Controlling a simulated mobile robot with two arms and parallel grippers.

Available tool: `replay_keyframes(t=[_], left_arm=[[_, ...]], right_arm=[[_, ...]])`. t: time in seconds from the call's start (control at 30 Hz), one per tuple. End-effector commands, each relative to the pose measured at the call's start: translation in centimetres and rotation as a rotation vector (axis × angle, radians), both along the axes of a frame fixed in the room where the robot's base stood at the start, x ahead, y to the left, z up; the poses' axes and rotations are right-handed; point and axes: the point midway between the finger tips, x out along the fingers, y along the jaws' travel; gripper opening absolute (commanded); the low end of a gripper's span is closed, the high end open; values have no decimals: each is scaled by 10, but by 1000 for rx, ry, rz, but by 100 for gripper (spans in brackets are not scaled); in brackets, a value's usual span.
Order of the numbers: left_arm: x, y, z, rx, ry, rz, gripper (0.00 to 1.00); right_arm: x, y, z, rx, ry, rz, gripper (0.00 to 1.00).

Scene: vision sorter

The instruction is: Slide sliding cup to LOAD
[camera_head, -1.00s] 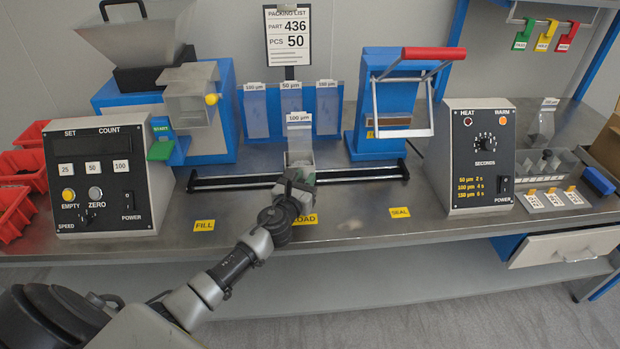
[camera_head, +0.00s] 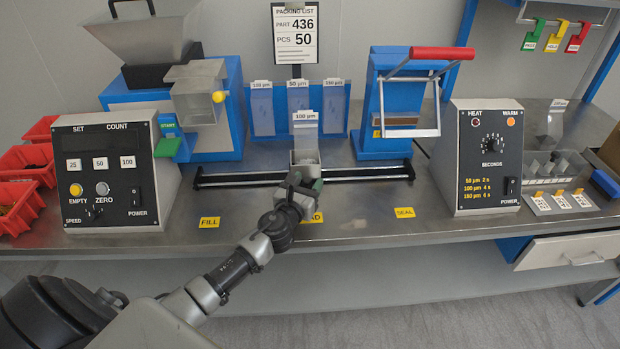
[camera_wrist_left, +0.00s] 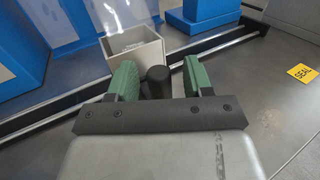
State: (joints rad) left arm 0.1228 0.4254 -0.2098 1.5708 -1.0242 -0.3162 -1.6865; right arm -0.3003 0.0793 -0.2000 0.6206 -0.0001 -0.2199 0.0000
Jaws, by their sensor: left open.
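The sliding cup (camera_head: 306,158) is a small grey open box on the dark rail, behind the partly hidden yellow LOAD label (camera_head: 315,217). A clear bag marked 100 µm (camera_head: 305,126) stands upright at the cup. My left gripper (camera_head: 305,181) is open just in front of the cup. In the left wrist view the cup (camera_wrist_left: 135,48) is beyond the green fingers, and its dark round knob (camera_wrist_left: 158,74) shows between them. I cannot tell whether a finger touches the knob. My right gripper is not in view.
The rail (camera_head: 240,179) runs between the FILL label (camera_head: 209,223) and the SEAL label (camera_head: 404,212). A blue sealer with a red handle (camera_head: 443,54) stands behind right. A counter box (camera_head: 115,180) is left, a heat timer box (camera_head: 487,165) right. The front bench strip is clear.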

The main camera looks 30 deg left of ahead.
Motion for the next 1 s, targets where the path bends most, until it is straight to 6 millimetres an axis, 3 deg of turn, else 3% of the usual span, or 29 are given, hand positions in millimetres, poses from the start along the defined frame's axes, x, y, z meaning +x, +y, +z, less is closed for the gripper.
replay_keyframes(t=[0.2, 0.4, 0.6, 1.0], left_arm=[[-47, -6, -2, 1, 4, -2, 51], [-77, -9, -1, 2, 2, -2, 51], [-87, -11, 0, 2, 0, -1, 51], [-87, -11, 0, 2, 0, -1, 51]], right_arm=[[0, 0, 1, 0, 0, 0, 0], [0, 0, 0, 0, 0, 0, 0], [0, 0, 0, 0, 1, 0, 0], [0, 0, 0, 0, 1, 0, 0]])
